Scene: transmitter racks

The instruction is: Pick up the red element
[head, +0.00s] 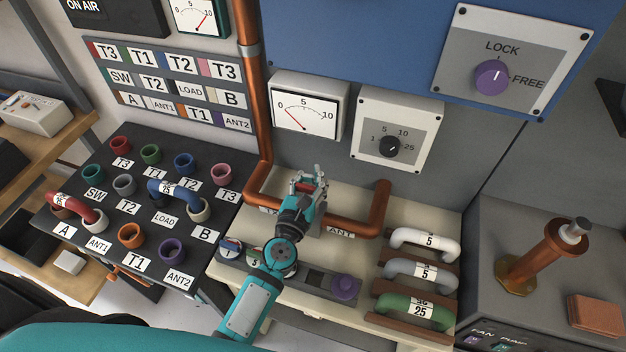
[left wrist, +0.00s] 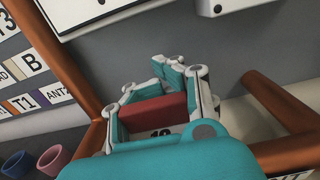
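The red element (left wrist: 155,113) is a red block with a pale, partly hidden label, seen in the left wrist view between the fingers of my left gripper (left wrist: 168,75). The fingers lie along both its sides, appear to touch it, and bend inward beyond it. In the head view the left gripper (head: 308,180) is between the copper pipes above the cream bench, and only a little red shows between its fingers. Whether the element is seated or lifted is hidden by the hand. My right gripper is not in view.
A copper pipe (head: 380,207) rises close right of the hand. A dark tray with a purple knobbed element (head: 345,286) lies in front. White, grey and green U-links (head: 425,240) sit at right. The black patch panel (head: 120,215) at left bears a red U-link (head: 75,208).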

